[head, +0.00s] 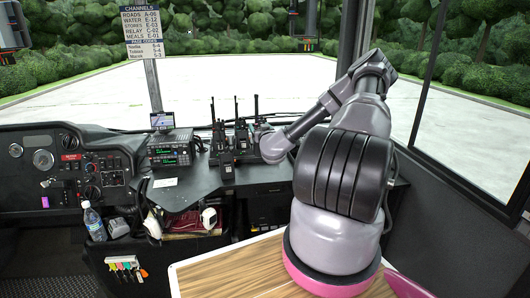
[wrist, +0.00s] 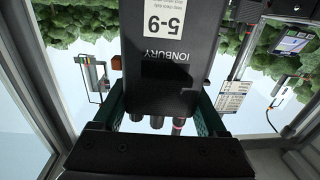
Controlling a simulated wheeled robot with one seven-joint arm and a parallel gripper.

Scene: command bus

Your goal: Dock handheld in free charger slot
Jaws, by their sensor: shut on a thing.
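In the wrist view, which looks upside down, my gripper (wrist: 162,118) is shut on a black handheld (wrist: 170,70). The handheld has a white label reading 5-9 and the word IONBURY, with knobs at its lower end in the picture. Green finger pads sit on both sides of it. In the head view, several black handhelds (head: 225,150) with upright antennas stand in a row on the dark console, where the charger appears to be. My arm covers the right part of that row. I cannot make out a free slot, my gripper or the held handheld there.
A radio unit (head: 170,150) with green displays stands left of the row, with a small screen (head: 162,120) behind it. A channel sign (head: 142,32) hangs above. A water bottle (head: 94,222) stands at the lower left. A wooden tabletop (head: 225,275) lies in front.

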